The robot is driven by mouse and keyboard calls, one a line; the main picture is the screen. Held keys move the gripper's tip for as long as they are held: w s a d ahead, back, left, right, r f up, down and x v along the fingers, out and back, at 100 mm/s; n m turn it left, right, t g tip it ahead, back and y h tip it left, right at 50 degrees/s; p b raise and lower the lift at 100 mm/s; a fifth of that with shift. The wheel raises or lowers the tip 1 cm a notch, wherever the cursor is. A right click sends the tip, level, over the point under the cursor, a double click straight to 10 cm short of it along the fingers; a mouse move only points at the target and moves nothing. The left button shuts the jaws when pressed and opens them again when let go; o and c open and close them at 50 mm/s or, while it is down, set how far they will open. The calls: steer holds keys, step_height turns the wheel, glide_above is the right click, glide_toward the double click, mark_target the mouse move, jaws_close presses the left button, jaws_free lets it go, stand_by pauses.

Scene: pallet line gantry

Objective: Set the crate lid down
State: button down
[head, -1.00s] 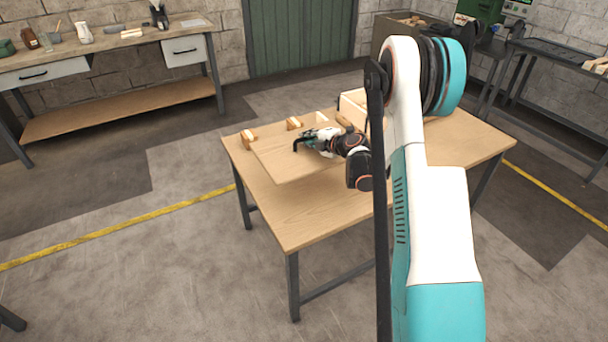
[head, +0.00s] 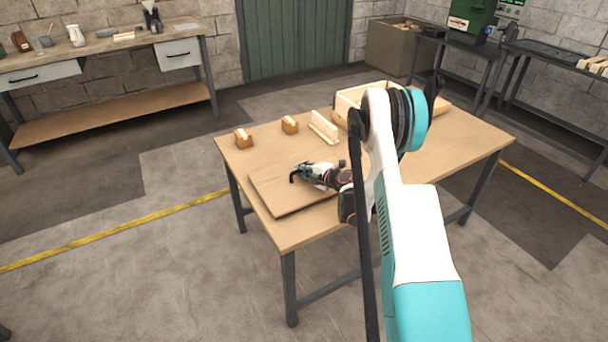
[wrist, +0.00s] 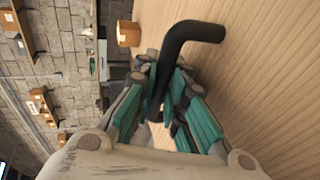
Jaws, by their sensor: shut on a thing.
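The crate lid (head: 277,196) is a flat wooden board low over the front left part of the table (head: 290,232). It looks level, and I cannot tell whether its underside touches the tabletop. My gripper (head: 302,173) is above the lid and shut on its black bent handle. In the wrist view the handle (wrist: 185,38) passes between the teal fingers of my gripper (wrist: 163,92), with the lid's grained face (wrist: 262,75) beside it. The open wooden crate (head: 348,99) stands at the back of the table, partly hidden by my arm.
A workbench (head: 110,55) stands along the back left wall. Bare tabletop shows at the right (head: 455,135).

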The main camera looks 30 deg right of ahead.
steer(key=shift+f, duration=0.4)
steer(key=shift+f, duration=0.15)
steer(key=c, duration=1.6)
jaws_free()
steer(key=shift+c, duration=0.2)
